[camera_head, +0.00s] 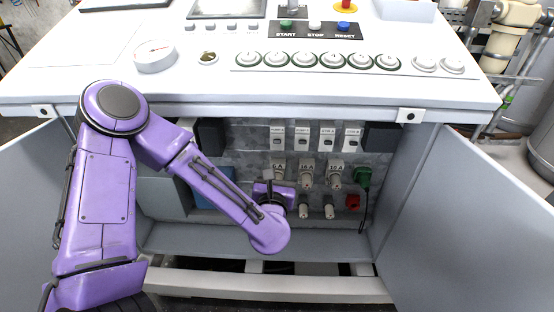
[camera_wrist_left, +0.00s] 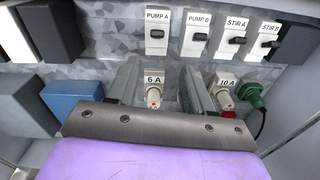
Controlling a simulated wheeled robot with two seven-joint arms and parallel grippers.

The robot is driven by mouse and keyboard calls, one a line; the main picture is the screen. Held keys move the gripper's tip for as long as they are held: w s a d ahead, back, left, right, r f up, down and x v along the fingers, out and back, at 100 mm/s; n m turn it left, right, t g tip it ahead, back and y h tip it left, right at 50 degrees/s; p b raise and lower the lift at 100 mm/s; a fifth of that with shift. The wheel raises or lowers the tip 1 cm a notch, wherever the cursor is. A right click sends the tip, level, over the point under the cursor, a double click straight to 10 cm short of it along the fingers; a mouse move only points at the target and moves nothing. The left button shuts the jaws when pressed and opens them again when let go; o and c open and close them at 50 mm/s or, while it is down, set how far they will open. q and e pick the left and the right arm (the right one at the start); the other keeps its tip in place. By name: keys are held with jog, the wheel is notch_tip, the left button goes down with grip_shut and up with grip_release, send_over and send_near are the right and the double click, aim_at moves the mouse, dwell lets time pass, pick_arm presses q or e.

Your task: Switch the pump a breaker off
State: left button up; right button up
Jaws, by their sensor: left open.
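The PUMP A breaker (camera_head: 277,138) is the leftmost of a row of white labelled breakers on the cabinet's back panel. In the left wrist view its label and dark toggle (camera_wrist_left: 156,34) show clearly; I cannot tell whether the toggle is on or off. The PUMP B breaker (camera_wrist_left: 197,34) is just to its right. My left gripper (camera_wrist_left: 160,88) is open and empty below the breaker row. Its fingers appear on either side of the 6 A fuse (camera_wrist_left: 153,92); contact is unclear. In the head view my purple left wrist partly hides the lower panel. My right gripper is not visible.
STIR A (camera_wrist_left: 236,38) and STIR B (camera_wrist_left: 271,42) breakers continue the row rightward. A green plug (camera_head: 363,177) with a cable and a red part (camera_head: 352,202) sit at lower right. Open doors (camera_head: 452,220) flank the cabinet; the console top (camera_head: 110,70) overhangs it.

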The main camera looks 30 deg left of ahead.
aim_at(277, 140)
pick_arm(q)
jog(key=shift+n+y, duration=0.4)
jog(key=shift+n, duration=0.5)
jog(key=x, duration=0.3)
jog(key=r+x, duration=0.1)
jog(key=x, duration=0.3)
jog(key=p+x, duration=0.1)
jog(key=x, duration=0.3)
jog(key=shift+r, duration=0.2)
